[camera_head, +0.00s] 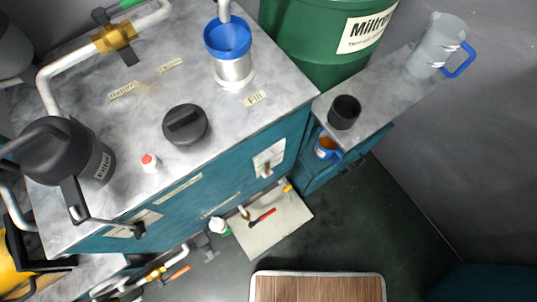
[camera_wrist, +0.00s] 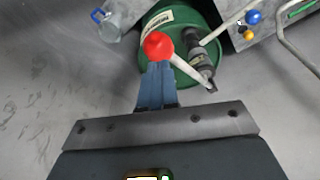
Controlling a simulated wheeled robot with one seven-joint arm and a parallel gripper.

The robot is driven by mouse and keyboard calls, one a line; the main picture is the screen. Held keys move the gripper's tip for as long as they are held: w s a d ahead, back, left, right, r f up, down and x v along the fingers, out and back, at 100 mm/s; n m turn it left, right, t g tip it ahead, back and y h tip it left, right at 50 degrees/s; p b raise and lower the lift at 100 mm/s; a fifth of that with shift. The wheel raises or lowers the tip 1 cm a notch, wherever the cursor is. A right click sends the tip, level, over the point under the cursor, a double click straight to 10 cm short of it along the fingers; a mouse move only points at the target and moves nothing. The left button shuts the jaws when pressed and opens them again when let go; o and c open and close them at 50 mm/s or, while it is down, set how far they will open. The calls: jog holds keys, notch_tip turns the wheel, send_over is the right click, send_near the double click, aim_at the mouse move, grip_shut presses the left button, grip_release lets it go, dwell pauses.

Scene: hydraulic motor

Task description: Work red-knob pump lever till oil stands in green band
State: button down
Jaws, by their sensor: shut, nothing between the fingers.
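The red ball knob (camera_wrist: 158,46) sits at the end of a pale lever (camera_wrist: 190,70) in the wrist view. The lever runs down right to a dark pump body (camera_wrist: 203,55) in front of the green drum. My gripper (camera_wrist: 157,66) is shut and empty, its blue-grey fingers side by side. The fingertips lie just below the knob in the picture; I cannot tell whether they touch it. My gripper and the knobbed lever do not show in the head view. I can make out no oil level or green band in either view.
The green drum (camera_head: 317,45) stands behind the grey-topped bench (camera_head: 225,120), which carries a blue-rimmed funnel (camera_head: 228,38) and dark filter (camera_head: 70,150). A clear jug (camera_head: 438,45) and black cup (camera_head: 344,112) stand on the side shelf. Tools lie on a pale tray (camera_head: 285,228).

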jog(key=shift+f, duration=0.1)
notch_tip(320, 180, down, 14)
jog(key=b, duration=0.9)
dwell(0.5)
notch_tip(320, 180, up, 14)
jog(key=p, duration=0.9)
dwell(0.9)
notch_tip(320, 180, down, 14)
jog(key=b, duration=0.9)
dwell(0.4)
notch_tip(320, 180, up, 14)
jog(key=p, duration=1)
